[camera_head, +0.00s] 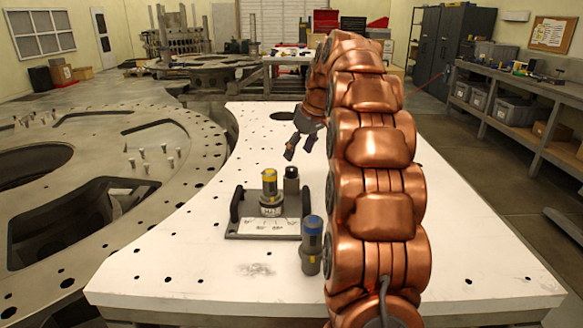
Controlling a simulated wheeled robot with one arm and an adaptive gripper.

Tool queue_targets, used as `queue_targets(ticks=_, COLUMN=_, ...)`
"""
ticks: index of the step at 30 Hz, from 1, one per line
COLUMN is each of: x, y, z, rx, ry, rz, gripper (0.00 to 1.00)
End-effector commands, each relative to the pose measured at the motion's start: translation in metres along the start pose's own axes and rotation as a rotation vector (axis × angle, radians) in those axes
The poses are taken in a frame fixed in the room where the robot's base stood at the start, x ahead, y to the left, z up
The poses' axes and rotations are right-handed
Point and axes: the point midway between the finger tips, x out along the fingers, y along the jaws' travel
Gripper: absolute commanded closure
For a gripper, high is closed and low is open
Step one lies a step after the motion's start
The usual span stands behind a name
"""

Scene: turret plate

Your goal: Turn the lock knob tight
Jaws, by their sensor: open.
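On the white table, a dark fixture plate (233,236) carries a grey cylinder with a yellow top (270,186). A dark upright post (291,180) stands just behind and right of it. I cannot tell for sure which of these is the lock knob. My gripper (299,149) hangs beyond the fixture, up and to the right of the post in the picture. Its two fingers are apart and empty, and it touches nothing on the fixture that I can see. My copper arm covers the area to the right.
A grey cylinder with a blue top (312,246) stands at the fixture's front right, close to my arm. Black handles (237,204) rise at the plate's sides. The white table (190,262) is mostly clear. A large metal ring (190,150) with pins lies to the left.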

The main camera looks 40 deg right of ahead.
Motion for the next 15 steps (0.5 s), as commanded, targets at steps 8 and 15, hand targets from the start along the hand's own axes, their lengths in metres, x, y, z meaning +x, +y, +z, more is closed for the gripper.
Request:
queue_targets(ticks=8, x=0.032, y=0.000, z=0.001, rx=0.002, ry=-0.004, rz=-0.001, gripper=0.36)
queue_targets(ticks=15, x=0.061, y=0.001, z=0.001, rx=0.003, ry=-0.001, rz=0.002, gripper=0.36)
